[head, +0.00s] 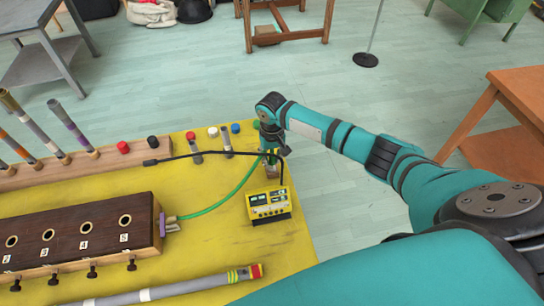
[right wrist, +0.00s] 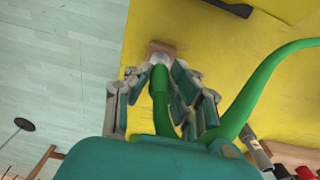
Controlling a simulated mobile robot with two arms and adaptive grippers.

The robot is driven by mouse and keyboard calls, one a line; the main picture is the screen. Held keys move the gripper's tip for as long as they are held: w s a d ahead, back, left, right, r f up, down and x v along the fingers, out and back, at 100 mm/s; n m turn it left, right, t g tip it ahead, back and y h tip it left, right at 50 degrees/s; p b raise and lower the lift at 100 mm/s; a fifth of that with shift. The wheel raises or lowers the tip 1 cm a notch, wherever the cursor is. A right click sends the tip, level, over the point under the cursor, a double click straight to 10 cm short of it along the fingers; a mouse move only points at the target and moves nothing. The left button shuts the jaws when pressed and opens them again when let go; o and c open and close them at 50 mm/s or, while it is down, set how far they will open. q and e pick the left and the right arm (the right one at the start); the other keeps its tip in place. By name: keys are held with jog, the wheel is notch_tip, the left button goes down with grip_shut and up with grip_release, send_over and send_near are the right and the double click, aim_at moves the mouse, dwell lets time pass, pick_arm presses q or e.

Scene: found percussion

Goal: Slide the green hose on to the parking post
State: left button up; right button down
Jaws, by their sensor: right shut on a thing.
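The green hose (head: 215,204) runs in a curve from the fitting (head: 172,225) at the end of the dark wooden box (head: 90,232) to my right gripper. In the right wrist view my right gripper (right wrist: 162,72) is shut around the hose's free end (right wrist: 160,88). Just beyond the fingertips is a pale, rounded post (right wrist: 160,58) on a small wooden block (right wrist: 163,47), with the hose end lined up close to it. I cannot tell whether the hose is around the post or only against it. In the head view the right gripper (head: 271,157) is above the block (head: 271,173). My left gripper is out of view.
A yellow meter box (head: 268,205) stands close in front of the block. A thin black rod (head: 210,155) crosses near the gripper. A wooden rack (head: 100,165) with striped tubes and coloured caps lies behind. A grey tube (head: 170,289) lies at the front of the yellow surface (head: 215,250).

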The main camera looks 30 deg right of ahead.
jog(key=shift+f+b, duration=0.4)
jog(key=shift+f, duration=1.05)
jog(key=c, duration=1.1)
grip_release()
jog(key=shift+r, duration=0.15)
notch_tip(320, 180, up, 12)
jog(key=shift+f, duration=0.15)
jog(key=shift+s+f, duration=0.1)
